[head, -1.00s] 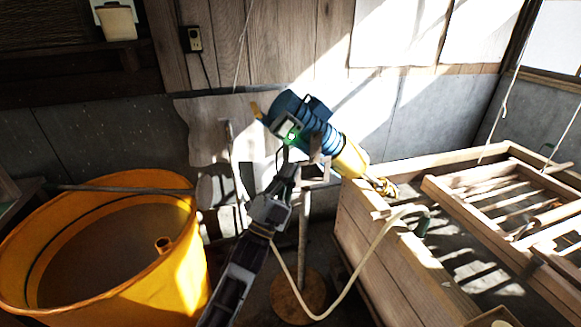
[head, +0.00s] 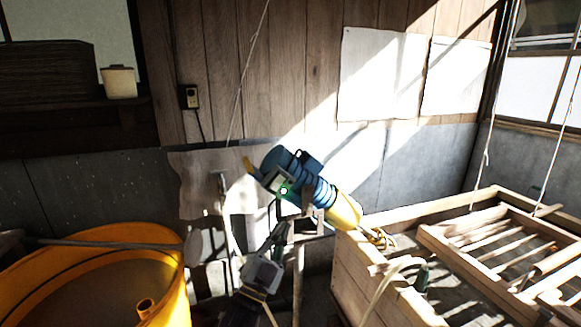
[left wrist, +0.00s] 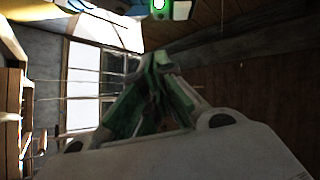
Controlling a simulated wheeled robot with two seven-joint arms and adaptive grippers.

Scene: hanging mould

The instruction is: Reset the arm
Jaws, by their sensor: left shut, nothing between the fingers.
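My left arm comes in from the bottom of the head view. Its left gripper (head: 279,232) points up, just below a blue and yellow machine (head: 302,178) with a green light. The fingers are shut with nothing between them. In the left wrist view the green-padded fingers of the left gripper (left wrist: 158,62) meet at their tips. Part of the blue machine (left wrist: 183,10) and its green light show at the top there. I cannot tell how close the fingertips are to the machine. My right gripper is not in view.
A yellow tub (head: 165,300) stands at the left. A wooden vat (head: 355,272) with a slatted frame (head: 450,252) fills the right side. A pale hose (head: 385,290) hangs over the vat's edge. Hanging cords (head: 485,165) come down above the vat.

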